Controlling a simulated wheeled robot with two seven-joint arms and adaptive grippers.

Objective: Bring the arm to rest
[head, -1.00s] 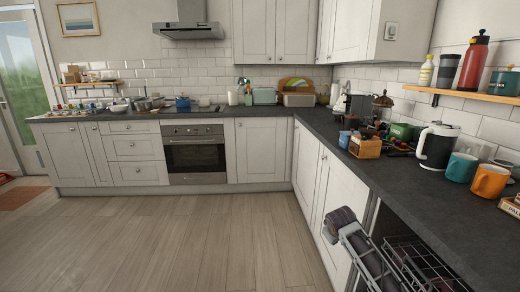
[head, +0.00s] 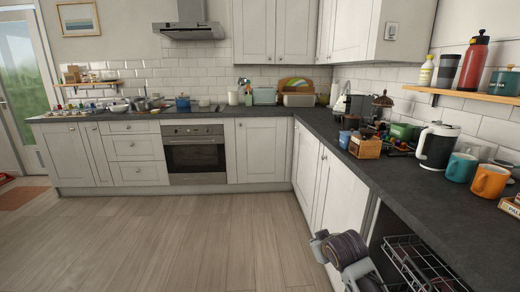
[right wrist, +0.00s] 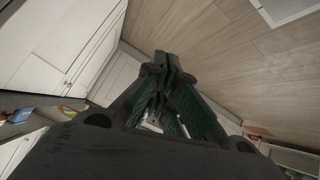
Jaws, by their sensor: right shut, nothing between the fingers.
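My right gripper (right wrist: 168,62) shows in the right wrist view, its dark fingers together with nothing held between them. Beyond it are pale wood floor and white cabinet fronts. In the head view my right arm is low at the bottom, in front of the white cabinets beneath the right worktop; I cannot make out its fingertips there. My left gripper is in neither view.
A wire rack (head: 428,262) sits below the edge of the slate worktop (head: 440,205), close to my right arm. A kettle (head: 436,146), a teal mug (head: 461,167) and an orange mug (head: 489,181) stand above. The floor (head: 190,235) is clear.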

